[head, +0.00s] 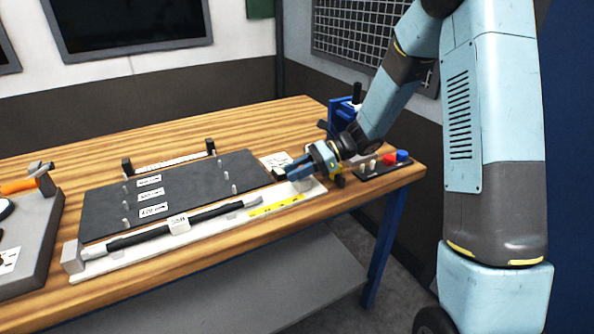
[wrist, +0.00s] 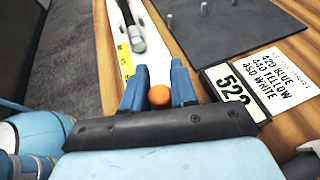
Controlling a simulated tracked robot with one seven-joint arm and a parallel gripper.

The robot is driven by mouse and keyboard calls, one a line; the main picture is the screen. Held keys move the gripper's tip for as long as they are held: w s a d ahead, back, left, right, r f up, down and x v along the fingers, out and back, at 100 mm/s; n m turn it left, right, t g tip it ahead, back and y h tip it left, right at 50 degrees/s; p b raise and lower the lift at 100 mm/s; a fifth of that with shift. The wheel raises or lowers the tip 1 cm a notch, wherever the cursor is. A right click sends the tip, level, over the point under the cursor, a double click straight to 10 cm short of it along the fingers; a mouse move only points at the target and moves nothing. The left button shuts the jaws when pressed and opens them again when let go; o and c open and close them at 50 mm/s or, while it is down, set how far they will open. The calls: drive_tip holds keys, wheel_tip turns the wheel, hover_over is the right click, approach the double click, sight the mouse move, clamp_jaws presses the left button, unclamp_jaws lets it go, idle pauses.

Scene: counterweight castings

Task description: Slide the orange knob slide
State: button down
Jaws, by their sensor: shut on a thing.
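The orange knob (wrist: 159,95) sits between the two blue fingers of my gripper (wrist: 158,88) in the wrist view, and the fingers are shut on it. In the head view my gripper (head: 289,171) is low over the right end of a long white rail board (head: 215,230); the knob is hidden there. A grey-ended black rod (head: 170,230) lies along the board, with a small white label block on it. A yellow scale strip (head: 276,205) is on the board near its right end; it also shows in the wrist view (wrist: 124,58).
A dark plate (head: 200,190) with several upright pins and labels lies behind the board. A partly covered number display (wrist: 236,92) and a colour chart card (wrist: 275,75) are beside my gripper. Red and blue buttons (head: 396,157) stand at the table's right edge.

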drive_tip(key=shift+w+d, duration=0.15)
drive_tip(key=c, duration=1)
unclamp_jaws()
drive_tip(key=v, duration=1.3)
drive_tip(key=shift+d, duration=0.35)
drive_tip(key=shift+r, duration=0.1)
drive_tip(key=shift+s+r, duration=0.25)
drive_tip(key=s+d+r+n+t+h, duration=0.3)
drive_tip(key=s+d+r+n+h, duration=0.1)
drive_tip(key=s, duration=0.5)
drive_tip(key=s+d+r+n+t+h, duration=0.3)
drive_tip(key=s+d+r+n+h, duration=0.1)
drive_tip(key=s, duration=0.4)
drive_tip(key=s+d+r+n+t+h, duration=0.2)
drive_tip(key=s+d+r+n+h, duration=0.2)
drive_tip(key=s, duration=0.5)
drive_tip(key=shift+s+r+n+t+h, duration=0.2)
drive_tip(key=shift+r+n+h, duration=0.05)
drive_tip(key=shift+r+n, duration=0.5)
drive_tip(key=shift+s+r+n+t+h, duration=0.25)
drive_tip(key=shift+r+n, duration=0.25)
drive_tip(key=shift+n, duration=0.35)
